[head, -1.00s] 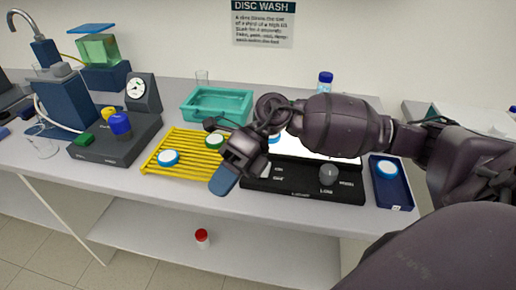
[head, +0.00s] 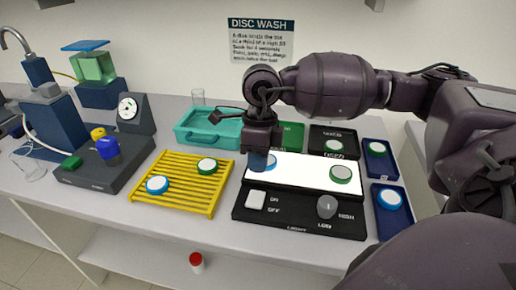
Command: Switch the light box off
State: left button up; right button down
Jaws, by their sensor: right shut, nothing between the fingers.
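The light box (head: 300,215) is black with a bright, lit white top panel (head: 305,177). On its front face is a white rocker switch (head: 256,199) beside ON and OFF labels. A grey knob (head: 327,206) sits to its right, between LOW and HIGH. My right gripper (head: 259,161) points down, shut and empty, over the left part of the lit panel, behind the switch as seen here. I cannot tell whether its tip touches the panel. A green-rimmed disc (head: 341,174) lies on the panel; a blue-rimmed disc is partly hidden by the gripper. My left gripper is out of view.
A yellow rack (head: 180,197) with two discs stands left of the light box. A teal tub (head: 205,139) is behind it. Blue trays (head: 401,213) with discs are at the right, and a black tray (head: 322,139) is behind the box. The pump rig (head: 88,170) is far left.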

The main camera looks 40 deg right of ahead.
aim_at(256, 202)
jog(key=f, duration=0.4)
jog(key=s+a+f, duration=0.1)
jog(key=f, duration=0.1)
jog(key=shift+f, duration=0.8)
jog(key=shift+a+f, duration=0.1)
jog(key=shift+f, duration=0.25)
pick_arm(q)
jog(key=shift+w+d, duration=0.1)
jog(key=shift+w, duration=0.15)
